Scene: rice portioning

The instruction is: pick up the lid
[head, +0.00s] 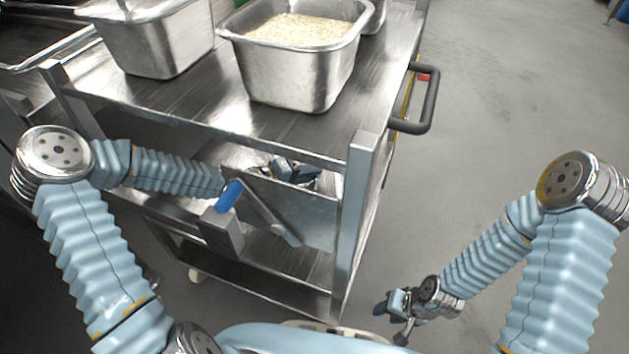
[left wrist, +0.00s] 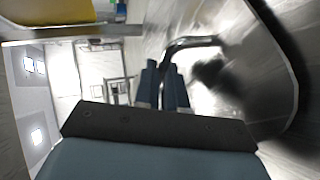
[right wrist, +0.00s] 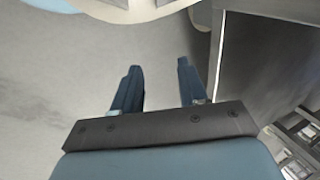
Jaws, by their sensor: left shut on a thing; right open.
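The lid (left wrist: 250,75) is a shiny metal plate with a rounded corner, close up at the right of the left wrist view. A thin dark arched handle (left wrist: 190,42) shows beside it. My left gripper (left wrist: 163,68) is shut on this handle. In the head view my left gripper (head: 290,170) is between the cart's upper and lower shelves, partly hidden by metal parts.
The cart's top (head: 200,98) carries a metal pan of rice (head: 295,75) and another metal pan (head: 155,40). A blue handle (head: 229,195) stands in a metal holder (head: 222,232) in front. A cart post (head: 355,215) is right of my left gripper.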

